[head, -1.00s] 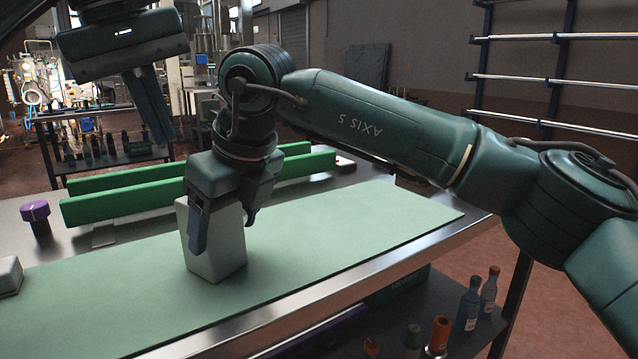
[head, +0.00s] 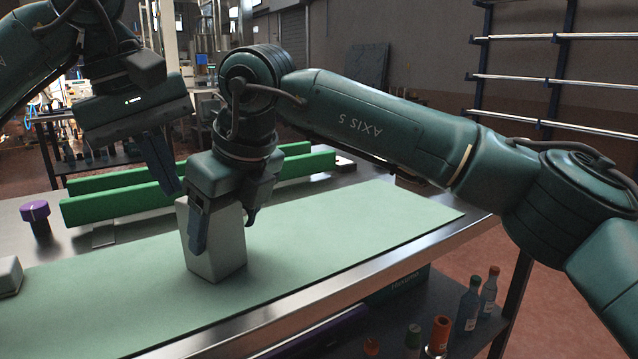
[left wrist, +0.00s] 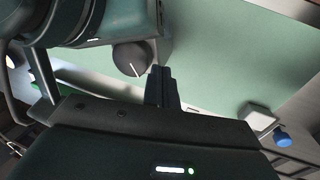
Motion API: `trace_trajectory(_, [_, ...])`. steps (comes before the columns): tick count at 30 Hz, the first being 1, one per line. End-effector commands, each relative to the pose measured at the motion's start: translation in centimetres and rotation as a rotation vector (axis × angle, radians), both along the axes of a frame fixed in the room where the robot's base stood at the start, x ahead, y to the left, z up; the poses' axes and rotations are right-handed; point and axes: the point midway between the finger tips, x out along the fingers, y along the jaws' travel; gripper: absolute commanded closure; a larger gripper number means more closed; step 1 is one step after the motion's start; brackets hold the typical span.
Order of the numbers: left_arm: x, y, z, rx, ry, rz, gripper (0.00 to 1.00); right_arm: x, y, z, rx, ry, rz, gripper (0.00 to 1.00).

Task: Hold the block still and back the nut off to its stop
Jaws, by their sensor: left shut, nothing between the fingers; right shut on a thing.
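The pale grey block (head: 217,245) stands upright on the light green mat (head: 330,235). My right gripper (head: 222,232) is shut on it, with fingers on two sides near its top. My left gripper (head: 177,192) is shut and empty, its fingertips just above and behind the block's left side. In the left wrist view, a dark round nut (left wrist: 131,57) with a white line shows beside the shut left fingers (left wrist: 162,88); I cannot tell whether they touch. The nut is hidden in the head view.
Green rails (head: 125,205) run behind the mat. A purple knob (head: 35,211) stands at the left, and a small white box (head: 8,276) sits at the left edge. Bottles (head: 470,305) stand on the lower shelf. The mat right of the block is clear.

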Motion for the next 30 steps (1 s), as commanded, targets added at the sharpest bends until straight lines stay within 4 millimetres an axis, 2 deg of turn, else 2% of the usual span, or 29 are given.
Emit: trace_trajectory(30, [0.34, -0.72, 0.01, -0.001, 0.000, -0.001, 1.00, -0.01, 0.05, 0.07, 0.003, -0.001, 0.000, 0.62])
